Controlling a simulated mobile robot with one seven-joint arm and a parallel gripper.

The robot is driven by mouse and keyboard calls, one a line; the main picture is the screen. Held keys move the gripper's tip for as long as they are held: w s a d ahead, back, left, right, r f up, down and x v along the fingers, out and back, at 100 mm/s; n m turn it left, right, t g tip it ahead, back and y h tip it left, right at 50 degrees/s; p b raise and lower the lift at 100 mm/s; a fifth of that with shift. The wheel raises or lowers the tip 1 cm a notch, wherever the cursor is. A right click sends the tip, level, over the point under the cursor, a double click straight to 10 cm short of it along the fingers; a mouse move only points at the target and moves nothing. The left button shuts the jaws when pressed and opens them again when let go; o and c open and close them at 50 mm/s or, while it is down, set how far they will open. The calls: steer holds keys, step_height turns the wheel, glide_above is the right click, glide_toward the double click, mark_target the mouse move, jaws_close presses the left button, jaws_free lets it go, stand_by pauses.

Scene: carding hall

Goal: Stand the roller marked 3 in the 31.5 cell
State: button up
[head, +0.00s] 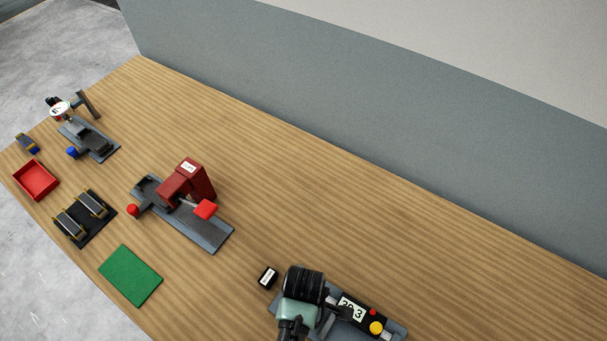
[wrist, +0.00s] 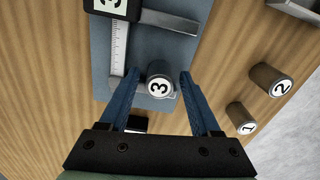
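The roller marked 3 (wrist: 159,83) stands in the wrist view, a grey cylinder with a white numbered top. It is at the end of the scale on a blue-grey measuring device (wrist: 116,30). My gripper (wrist: 158,74) is open, with one blue finger on each side of the roller and a visible gap on both sides. In the head view my arm covers the roller and part of the device, whose display (head: 352,308) seems to read 30.3. I cannot make out a cell marked 31.5.
Rollers marked 2 (wrist: 272,80) and 1 (wrist: 240,117) stand to the right. A small labelled black block (head: 267,278), green mat (head: 130,275), red device (head: 187,181), black rack (head: 84,222), red tray (head: 36,179) and dial device (head: 88,140) lie farther left. Wood along the wall is clear.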

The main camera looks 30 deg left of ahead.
jaws_close()
steer(key=shift+r, duration=0.1)
